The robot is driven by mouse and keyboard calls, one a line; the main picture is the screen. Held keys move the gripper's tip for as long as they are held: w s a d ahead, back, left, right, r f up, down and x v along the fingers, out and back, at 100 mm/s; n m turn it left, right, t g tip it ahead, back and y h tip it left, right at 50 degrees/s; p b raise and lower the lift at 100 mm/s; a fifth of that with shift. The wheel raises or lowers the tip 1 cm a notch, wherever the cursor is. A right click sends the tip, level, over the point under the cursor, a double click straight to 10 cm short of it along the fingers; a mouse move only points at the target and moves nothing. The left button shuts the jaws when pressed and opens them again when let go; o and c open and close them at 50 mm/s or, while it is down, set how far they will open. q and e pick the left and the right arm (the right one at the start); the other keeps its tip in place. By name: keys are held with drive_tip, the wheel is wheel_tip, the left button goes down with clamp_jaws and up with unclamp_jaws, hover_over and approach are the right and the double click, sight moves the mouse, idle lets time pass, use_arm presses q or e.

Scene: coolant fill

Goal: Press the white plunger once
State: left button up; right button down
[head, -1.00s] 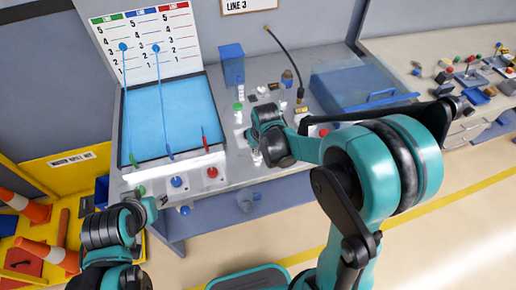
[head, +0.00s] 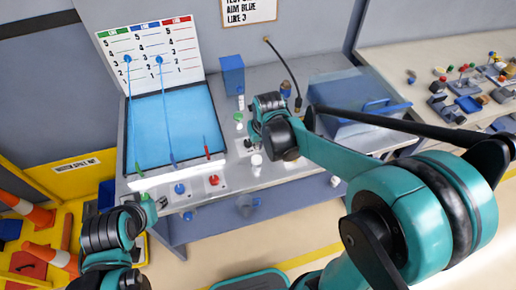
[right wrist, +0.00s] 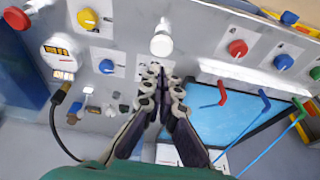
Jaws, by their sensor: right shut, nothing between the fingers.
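The white plunger (head: 256,162) stands upright on the grey console, to the right of the red button. In the right wrist view the white plunger (right wrist: 161,42) sits just beyond my fingertips, with a gap between. My right gripper (right wrist: 155,72) is shut and empty, its two fingers together and pointing down at the console. In the head view the right gripper (head: 252,141) is just behind the plunger, with its fingertips partly hidden. My left gripper (head: 160,203) is at the console's front left; its finger state is unclear.
Green, blue (head: 180,189) and red (head: 214,180) buttons line the console front. A blue panel (head: 172,125) with hoses lies at left. A blue container (head: 232,75), a black hose (head: 282,65) and a clear blue box (head: 350,100) stand behind. The right wrist view shows yellow (right wrist: 88,18) and blue (right wrist: 107,66) knobs nearby.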

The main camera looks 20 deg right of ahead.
drive_tip(key=v, duration=0.3)
drive_tip(key=shift+f, duration=0.1)
idle(0.8)
drive_tip(key=s+d+f+t+b, duration=0.1)
drive_tip(key=s+f+t+b, duration=0.1)
drive_tip(key=s+b, duration=0.2)
drive_tip(key=s+d+f+t+b, duration=0.1)
drive_tip(key=s+f+b, duration=0.2)
drive_tip(key=s, duration=0.7)
drive_tip(key=shift+s+d+t+b, duration=0.2)
drive_tip(key=shift+s+t+b, duration=0.15)
drive_tip(key=shift+b, duration=0.45)
idle(0.9)
